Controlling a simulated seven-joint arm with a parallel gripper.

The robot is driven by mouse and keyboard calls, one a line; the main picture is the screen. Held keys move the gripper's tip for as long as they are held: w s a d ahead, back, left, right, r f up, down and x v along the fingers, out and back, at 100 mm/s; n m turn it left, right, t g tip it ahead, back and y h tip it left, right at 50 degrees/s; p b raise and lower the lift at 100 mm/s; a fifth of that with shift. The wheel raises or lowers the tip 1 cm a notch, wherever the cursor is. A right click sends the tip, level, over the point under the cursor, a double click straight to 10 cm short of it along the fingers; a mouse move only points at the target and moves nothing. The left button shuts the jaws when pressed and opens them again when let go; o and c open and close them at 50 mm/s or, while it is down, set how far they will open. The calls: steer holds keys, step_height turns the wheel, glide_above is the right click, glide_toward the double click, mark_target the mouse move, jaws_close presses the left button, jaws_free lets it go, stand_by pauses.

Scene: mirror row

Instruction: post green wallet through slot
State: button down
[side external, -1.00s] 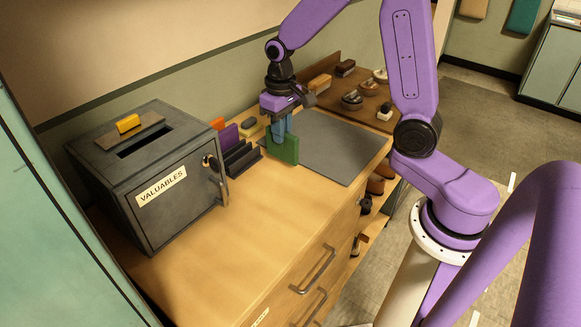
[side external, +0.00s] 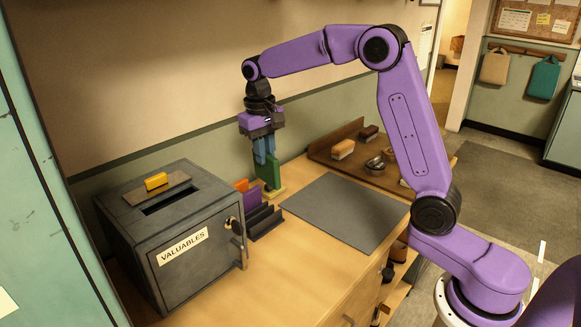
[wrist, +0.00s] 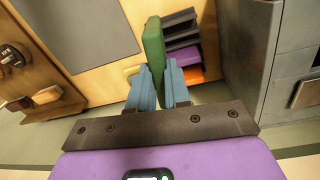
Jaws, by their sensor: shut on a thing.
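My gripper (side external: 264,160) is shut on the green wallet (side external: 271,172), with blue fingers on its upper part. The wallet hangs upright above the wooden counter, behind the dark rack. In the wrist view the wallet (wrist: 153,42) sticks out beyond the fingertips (wrist: 159,72). The slot (side external: 171,200) is a dark opening in the top of the grey metal box (side external: 205,236) labelled VALUABLES. The box stands left of my gripper. The wallet is apart from the slot.
A dark rack (side external: 265,222) with a purple wallet (side external: 252,198) and an orange one (side external: 241,185) stands between box and gripper. A yellow block (side external: 156,181) sits on the box top beside the slot. A grey mat (side external: 345,210) lies bare; brushes and tins (side external: 375,165) stand beyond.

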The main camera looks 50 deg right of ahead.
steer(key=w+a+r+n, duration=0.4)
steer(key=a+r, duration=0.4)
steer(key=a, duration=0.3)
steer(key=s+a+r+n+t, duration=0.1)
steer(key=s+a+n+t, duration=0.15)
steer(key=a+n, duration=1.15)
step_height(320, 180, down, 6)
steer(key=d+n, duration=0.1)
steer(key=d, duration=0.1)
steer(key=shift+w+d+r+n+y, duration=0.2)
steer(key=shift+w+n+y, duration=0.15)
steer(key=shift+n+y, duration=0.05)
steer(key=shift+c, duration=0.4)
jaws_free()
steer(key=shift+o, duration=0.4)
steer(key=shift+r, duration=0.1)
